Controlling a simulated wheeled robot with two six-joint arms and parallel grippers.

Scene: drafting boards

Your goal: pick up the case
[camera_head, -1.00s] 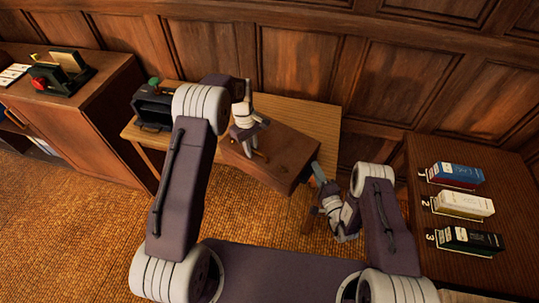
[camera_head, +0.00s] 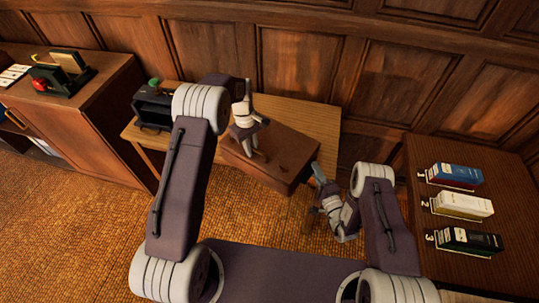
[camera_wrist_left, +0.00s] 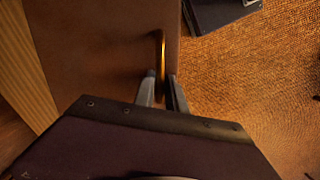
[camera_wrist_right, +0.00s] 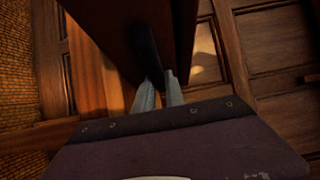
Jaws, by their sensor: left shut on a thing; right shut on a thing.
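The case (camera_head: 285,150) is a brown, flat box on the wooden table. Its brown top also shows in the left wrist view (camera_wrist_left: 100,45), and its dark side shows in the right wrist view (camera_wrist_right: 105,25). My left gripper (camera_head: 256,157) is shut on a thin brass handle (camera_wrist_left: 162,52) at the case's near edge. My right gripper (camera_head: 317,170) is at the case's right end, shut on a dark handle (camera_wrist_right: 149,48). Whether the case is clear of the table top cannot be told.
The table (camera_head: 322,120) has bare wood behind the case. A black box-like holder (camera_head: 153,108) stands at its left end. A cabinet (camera_head: 105,110) is further left. A side table (camera_head: 425,160) at right bears boxes in blue, cream and black. Panelled wall stands close behind.

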